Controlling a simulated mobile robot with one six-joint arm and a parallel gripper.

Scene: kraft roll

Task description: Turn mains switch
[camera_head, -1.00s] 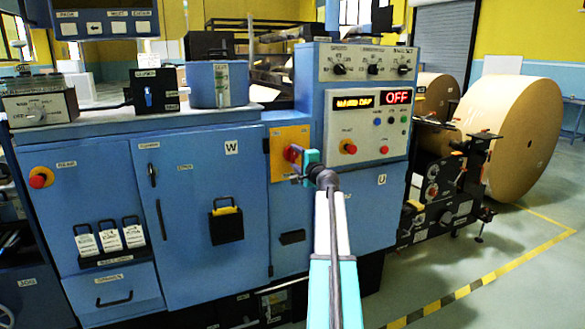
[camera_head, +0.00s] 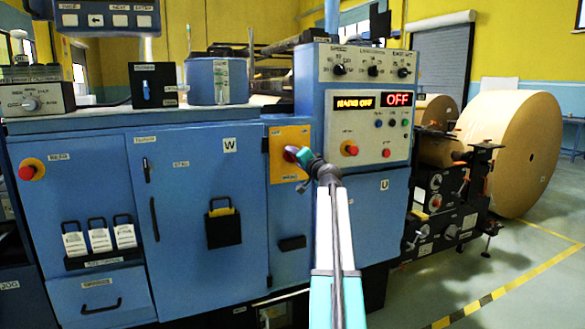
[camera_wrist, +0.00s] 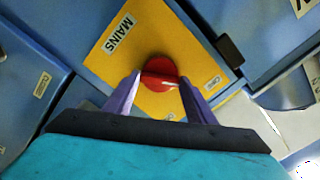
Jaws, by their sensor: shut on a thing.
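The mains switch is a red rotary knob (camera_wrist: 160,72) on a yellow panel (camera_wrist: 110,58) marked MAINS in the wrist view. In the head view the yellow panel (camera_head: 290,137) sits on the machine's blue front, with the red knob (camera_head: 290,153) partly covered by my gripper. My gripper (camera_wrist: 160,80) is shut on the knob, one purple finger on each side of it. In the head view my gripper (camera_head: 301,156) reaches the panel from the right. The display (camera_head: 354,102) beside it appears to read MAINS OFF, and a second display (camera_head: 398,99) reads OFF.
A black box handle (camera_head: 223,226) and cabinet doors are at left. A large kraft paper roll (camera_head: 520,150) stands at right. Open floor with a yellow-black stripe (camera_head: 480,303) lies front right.

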